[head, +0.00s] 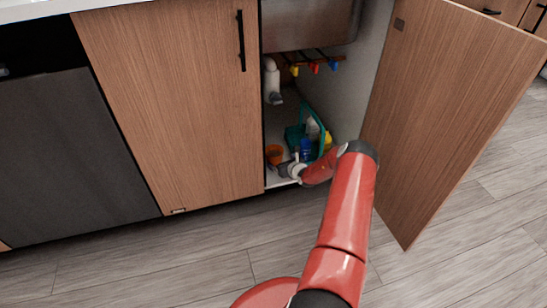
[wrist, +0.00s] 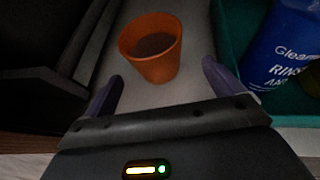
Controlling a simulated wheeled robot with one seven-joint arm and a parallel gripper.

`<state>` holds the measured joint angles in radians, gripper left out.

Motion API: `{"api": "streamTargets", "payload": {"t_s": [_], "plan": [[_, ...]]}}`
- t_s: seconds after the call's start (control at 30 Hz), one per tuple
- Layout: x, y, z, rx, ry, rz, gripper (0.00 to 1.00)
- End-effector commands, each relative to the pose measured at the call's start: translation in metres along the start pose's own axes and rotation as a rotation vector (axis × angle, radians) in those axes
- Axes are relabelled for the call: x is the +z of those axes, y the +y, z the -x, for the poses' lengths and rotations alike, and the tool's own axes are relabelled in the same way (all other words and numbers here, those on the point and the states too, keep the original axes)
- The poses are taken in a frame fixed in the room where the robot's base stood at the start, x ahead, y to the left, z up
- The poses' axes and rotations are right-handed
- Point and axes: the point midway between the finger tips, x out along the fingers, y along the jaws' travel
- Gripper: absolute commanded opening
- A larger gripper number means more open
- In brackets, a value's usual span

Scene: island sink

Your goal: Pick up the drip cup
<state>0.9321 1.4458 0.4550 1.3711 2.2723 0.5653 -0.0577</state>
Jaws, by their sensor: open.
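The drip cup looks to be the small orange cup (wrist: 153,62), which stands upright on the cabinet floor in the wrist view. It also shows in the head view (head: 274,154), inside the open cabinet under the sink. My gripper (wrist: 160,82) is open in the wrist view, with one finger on each side and the cup just ahead of and between the fingertips. No contact with the cup shows. In the head view my gripper (head: 284,168) is small and dark at the cabinet's front edge, close to the cup, and its fingers are hard to make out.
A teal caddy (head: 292,138) with bottles stands right of the cup, and its blue bottle (wrist: 283,45) is near my right finger. A white drain pipe (head: 270,80) hangs behind. The open door (head: 450,110) is right of my arm; a closed door (head: 165,100) is left.

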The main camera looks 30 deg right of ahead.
Motion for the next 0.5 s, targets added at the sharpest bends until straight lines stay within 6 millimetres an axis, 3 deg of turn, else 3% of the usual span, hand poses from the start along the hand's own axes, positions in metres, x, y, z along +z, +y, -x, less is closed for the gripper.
{"api": "streamTargets", "payload": {"t_s": [0.3,0.5], "plan": [[-0.001,0.006,-0.046,0.001,-0.001,0.002,0.92],[0.001,0.005,-0.057,0.0,-0.001,0.001,0.92]]}}
